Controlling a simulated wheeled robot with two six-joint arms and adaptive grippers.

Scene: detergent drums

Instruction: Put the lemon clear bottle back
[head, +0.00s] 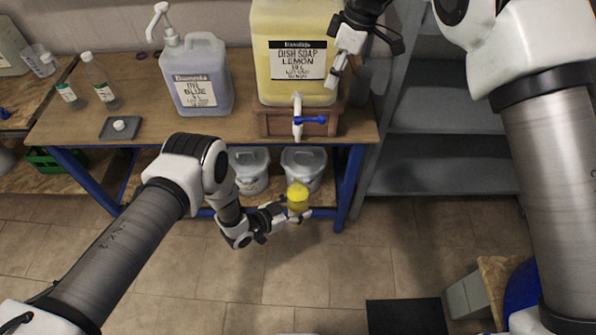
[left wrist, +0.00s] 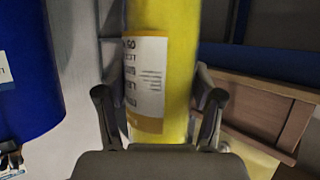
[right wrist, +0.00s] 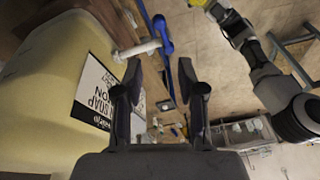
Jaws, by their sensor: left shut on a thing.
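A bottle filled with yellow liquid (head: 298,199) is held upright by my left gripper (head: 290,215), in front of the bench and below its top. In the left wrist view the yellow bottle (left wrist: 172,50) stands between both fingers, with a white label whose text I cannot read fully. My right gripper (head: 338,70) is at the right front of the large yellow dish soap lemon drum (head: 290,25). In the right wrist view its fingers (right wrist: 160,88) are apart with nothing between them, beside the drum (right wrist: 50,75).
The drum's tap with a blue lever (head: 312,119) juts over the bench front. A blue-grey pump jug (head: 200,65), a small grey tray (head: 119,134) with a white cap and clear bottles (head: 100,82) stand left. White buckets (head: 303,165) sit below; grey shelves (head: 440,120) stand right.

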